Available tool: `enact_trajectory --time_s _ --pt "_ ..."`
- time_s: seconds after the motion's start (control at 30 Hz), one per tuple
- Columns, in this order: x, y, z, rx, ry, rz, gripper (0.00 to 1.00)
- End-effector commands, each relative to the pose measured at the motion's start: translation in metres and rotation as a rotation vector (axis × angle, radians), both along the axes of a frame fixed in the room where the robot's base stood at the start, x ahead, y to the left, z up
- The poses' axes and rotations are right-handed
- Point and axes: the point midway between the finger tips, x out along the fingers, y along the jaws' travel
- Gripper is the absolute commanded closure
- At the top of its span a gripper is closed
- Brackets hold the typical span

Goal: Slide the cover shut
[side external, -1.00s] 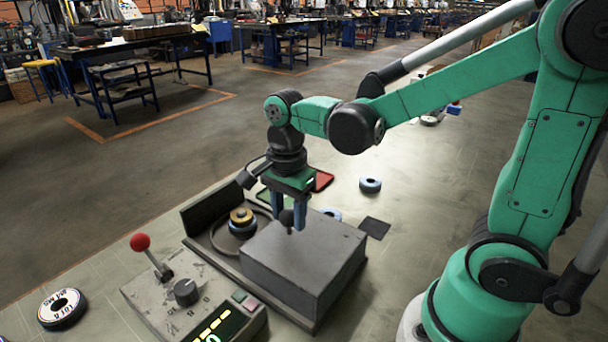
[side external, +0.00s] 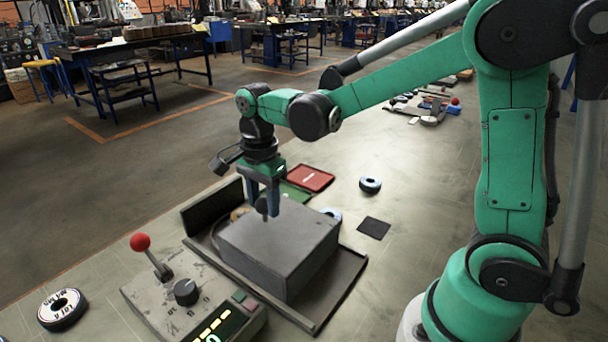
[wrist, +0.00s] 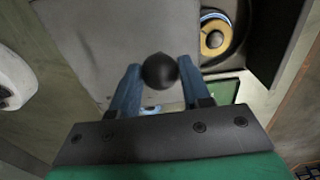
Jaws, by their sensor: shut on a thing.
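The cover (side external: 285,240) is a grey box-shaped block on a dark base with a rail (side external: 262,300). It fills the lower left of the wrist view's upper half (wrist: 115,25). A round black knob (wrist: 160,72) stands on its top. My gripper (side external: 264,211) is shut on this knob, with one blue finger on each side. A yellow-centred flap disc (wrist: 214,40) lies beside the cover's edge, uncovered in the wrist view. In the side view the cover and gripper mostly hide it. A dark upright end wall (side external: 212,204) stands beyond the disc.
A control box (side external: 190,305) with a red-knobbed lever (side external: 141,243) stands in front. Another disc (side external: 62,308) lies at left. The base right of the cover is bare.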

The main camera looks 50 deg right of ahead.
Motion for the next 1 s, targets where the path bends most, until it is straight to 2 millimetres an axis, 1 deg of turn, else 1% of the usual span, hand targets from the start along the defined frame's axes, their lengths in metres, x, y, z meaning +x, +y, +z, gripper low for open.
enact_trajectory --time_s 1.0 --pt "0.072 0.000 0.000 0.000 -0.001 0.000 0.88"
